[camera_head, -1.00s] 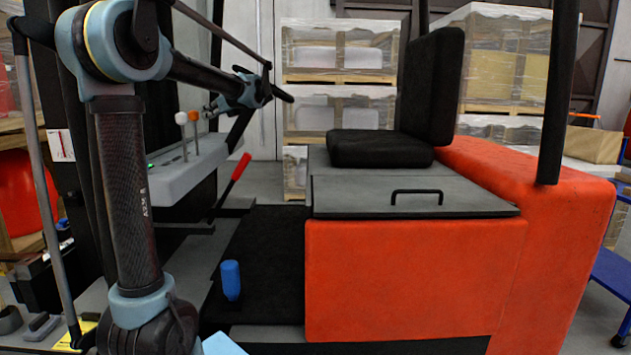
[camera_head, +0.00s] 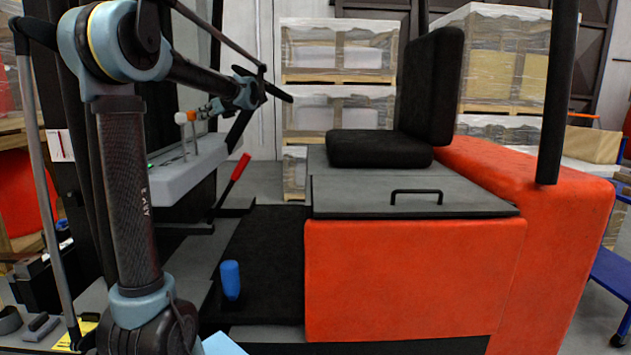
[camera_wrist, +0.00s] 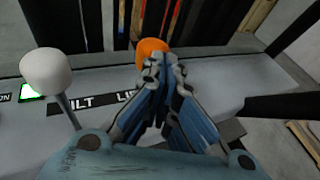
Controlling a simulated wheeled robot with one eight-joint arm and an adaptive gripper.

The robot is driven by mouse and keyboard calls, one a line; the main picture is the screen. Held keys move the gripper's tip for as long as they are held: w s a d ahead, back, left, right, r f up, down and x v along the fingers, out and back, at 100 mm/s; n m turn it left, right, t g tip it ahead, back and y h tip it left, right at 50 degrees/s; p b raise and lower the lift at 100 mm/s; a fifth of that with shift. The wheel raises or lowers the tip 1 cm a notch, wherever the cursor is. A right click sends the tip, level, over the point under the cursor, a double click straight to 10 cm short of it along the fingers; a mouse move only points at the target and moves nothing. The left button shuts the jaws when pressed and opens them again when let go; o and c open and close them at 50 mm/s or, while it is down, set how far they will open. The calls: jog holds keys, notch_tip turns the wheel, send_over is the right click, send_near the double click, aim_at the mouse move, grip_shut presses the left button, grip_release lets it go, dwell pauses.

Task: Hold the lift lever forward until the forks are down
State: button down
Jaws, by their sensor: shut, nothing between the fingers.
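The lift lever's orange knob (camera_wrist: 152,46) shows in the wrist view just beyond my fingertips, behind a partly covered "LI" label. My gripper (camera_wrist: 165,68) is shut with nothing between its fingers. Its tips overlap the lower right of the knob in the picture; contact is hard to tell. The lever's stem is hidden behind the fingers. A white-knobbed lever (camera_wrist: 46,72) stands to the left, near the "ILT" lettering. In the head view my gripper (camera_head: 204,112) is at the orange knob (camera_head: 191,116), right of the white knob (camera_head: 181,118). I cannot make out the forks.
The grey lever console (camera_head: 185,172) carries a green light. A red-handled lever (camera_head: 236,172) slants below it. The black seat (camera_head: 380,148) and orange truck body (camera_head: 415,280) stand to the right. A blue object (camera_head: 230,280) stands on the black floor.

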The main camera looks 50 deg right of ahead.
aim_at(195, 114)
jog(key=shift+w+a, duration=1.05)
jog(key=shift+w, duration=0.2)
dwell(4.6)
jog(key=d+f+v, duration=0.1)
jog(key=d+v, duration=0.1)
jog(key=v, duration=1.1)
jog(key=shift+d, duration=0.35)
jog(key=shift+f, duration=0.2)
